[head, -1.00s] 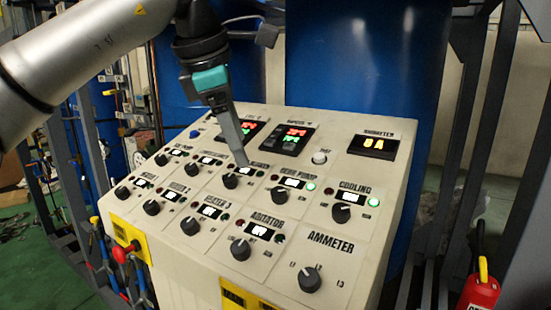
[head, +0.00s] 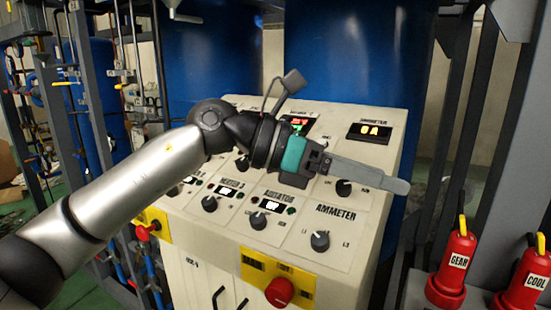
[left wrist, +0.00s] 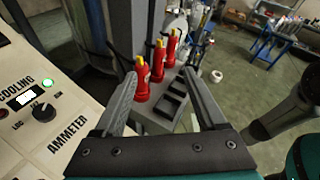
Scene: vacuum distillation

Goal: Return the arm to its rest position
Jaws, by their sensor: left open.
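My left arm comes in from the left in the head view and reaches across the front of the white control panel (head: 350,225). My left gripper (head: 400,186) points right, in front of the panel's right side, and covers part of the knobs and displays. In the left wrist view the two fingers of the left gripper (left wrist: 160,95) stand apart with nothing held between them. The cooling knob (left wrist: 43,111) and its lit green lamp show left of the fingers. My right gripper does not show in any view.
The ammeter knob (head: 320,241) and a red round button (head: 280,291) are below the arm. Blue tanks (head: 350,50) stand behind the panel. Open floor (left wrist: 235,80) shows beyond the bottles.

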